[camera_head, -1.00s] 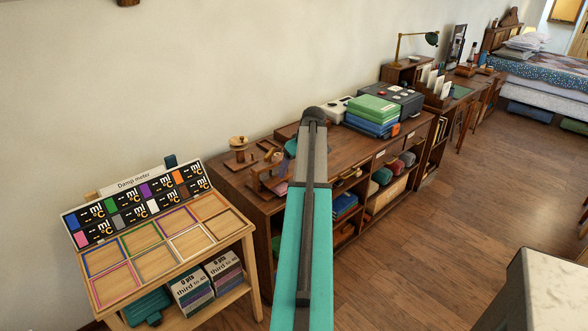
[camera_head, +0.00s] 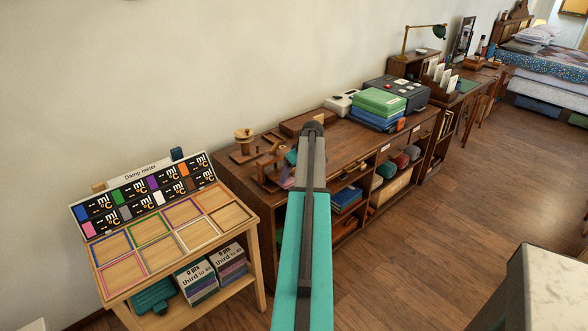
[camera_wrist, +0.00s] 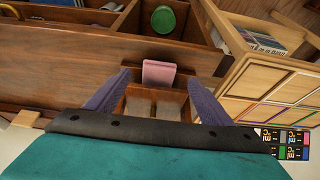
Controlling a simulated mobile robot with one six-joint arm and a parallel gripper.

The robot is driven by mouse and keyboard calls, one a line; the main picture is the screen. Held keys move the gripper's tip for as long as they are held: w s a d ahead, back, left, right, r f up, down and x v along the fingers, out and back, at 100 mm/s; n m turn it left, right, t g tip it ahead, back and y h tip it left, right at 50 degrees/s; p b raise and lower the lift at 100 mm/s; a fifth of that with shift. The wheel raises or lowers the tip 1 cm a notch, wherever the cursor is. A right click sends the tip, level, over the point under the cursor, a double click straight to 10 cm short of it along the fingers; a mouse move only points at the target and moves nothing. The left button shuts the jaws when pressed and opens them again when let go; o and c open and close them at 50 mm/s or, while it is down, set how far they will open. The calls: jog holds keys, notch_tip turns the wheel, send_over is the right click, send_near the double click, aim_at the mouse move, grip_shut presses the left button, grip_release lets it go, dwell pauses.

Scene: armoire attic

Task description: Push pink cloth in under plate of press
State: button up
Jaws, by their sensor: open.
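The pink cloth (camera_wrist: 158,72) shows in the wrist view as a small folded piece, between and just beyond the fingertips. A bit of pink (camera_head: 287,183) shows beside my arm in the head view. My gripper (camera_wrist: 161,79) is open, its two purple fingers spread on either side of the cloth; I cannot tell whether they touch it. A wooden frame with two panels (camera_wrist: 152,104), seemingly part of the press, lies between the fingers. In the head view, wooden press-like parts (camera_head: 268,170) stand on the cabinet top, partly hidden by my arm. The plate's gap is not visible.
The dark wooden cabinet (camera_head: 345,150) holds a wooden piece with a round knob (camera_head: 243,142), and green and blue boxes (camera_head: 378,108). The damp meter stand (camera_head: 172,235) is close at the left. A pale-topped block (camera_head: 555,290) is at lower right. Open floor lies right.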

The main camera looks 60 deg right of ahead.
aim_at(290, 182)
jog(key=shift+p+x, duration=0.5)
jog(key=shift+x, duration=2.25)
jog(key=shift+c, duration=0.3)
jog(key=c, duration=1.1)
